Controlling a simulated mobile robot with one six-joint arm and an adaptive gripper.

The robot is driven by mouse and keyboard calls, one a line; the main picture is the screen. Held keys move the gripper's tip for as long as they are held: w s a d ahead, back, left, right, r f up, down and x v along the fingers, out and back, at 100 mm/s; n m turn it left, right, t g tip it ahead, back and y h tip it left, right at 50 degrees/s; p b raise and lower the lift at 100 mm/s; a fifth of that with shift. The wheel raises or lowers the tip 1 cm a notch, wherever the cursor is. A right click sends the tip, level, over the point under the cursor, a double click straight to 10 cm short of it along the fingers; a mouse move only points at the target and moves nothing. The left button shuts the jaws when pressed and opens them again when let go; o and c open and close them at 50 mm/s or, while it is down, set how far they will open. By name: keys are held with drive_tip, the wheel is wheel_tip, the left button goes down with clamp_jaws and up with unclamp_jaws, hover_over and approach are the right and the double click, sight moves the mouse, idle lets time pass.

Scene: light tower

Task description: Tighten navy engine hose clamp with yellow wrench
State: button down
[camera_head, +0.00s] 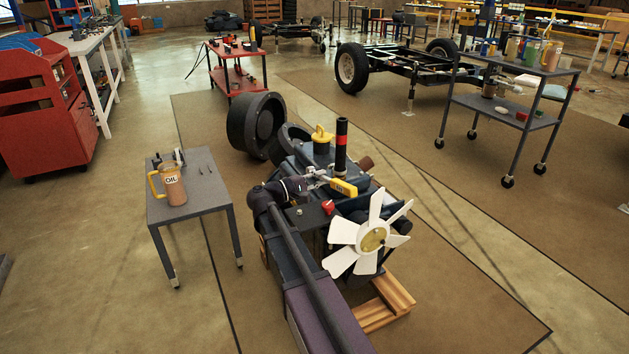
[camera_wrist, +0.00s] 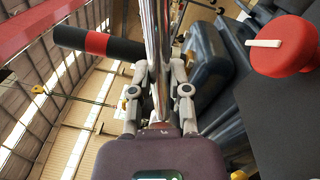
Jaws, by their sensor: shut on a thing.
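The navy engine (camera_head: 300,172) sits on a wooden pallet, with a white fan at its front. A black upright hose (camera_head: 341,145) with a red band rises from its top; it also shows at the upper left in the wrist view (camera_wrist: 120,48). My gripper (camera_head: 318,181) is over the engine top, left of the hose's base. It is shut on a tool with a yellow end (camera_head: 344,188), seemingly the yellow wrench. In the wrist view a shiny metal shaft (camera_wrist: 157,45) runs between my fingers (camera_wrist: 160,85). The wrench's far tip and the clamp cannot be made out.
A yellow cap (camera_head: 321,134) and a red cap (camera_head: 328,207) stand on the engine; a red cap is close at right in the wrist view (camera_wrist: 285,45). A small grey table (camera_head: 205,205) with an oil jug (camera_head: 172,185) stands left.

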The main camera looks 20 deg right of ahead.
drive_tip(key=shift+d, duration=0.85)
drive_tip(key=shift+w+d+r, duration=0.1)
drive_tip(key=shift+r, duration=0.15)
drive_tip(key=w+r+n+p, duration=0.1)
drive_tip(key=n, duration=0.2)
drive_tip(key=w+r+n+p, duration=0.1)
drive_tip(key=n+p, duration=0.1)
drive_tip(key=n, duration=0.1)
drive_tip(key=w+r+n+t+p, duration=0.1)
drive_tip(key=r+n+p, duration=0.1)
drive_tip(key=n, duration=0.1)
drive_tip(key=shift+w+d+r+y, duration=0.1)
drive_tip(key=shift+w+y, duration=0.15)
drive_tip(key=shift+y, duration=0.05)
drive_tip(key=shift+s+n+t+b, duration=0.1)
drive_tip(key=shift+n+t+b, duration=0.25)
drive_tip(key=shift+n+t, duration=0.65)
drive_tip(key=shift+d, duration=0.75)
idle(1.0)
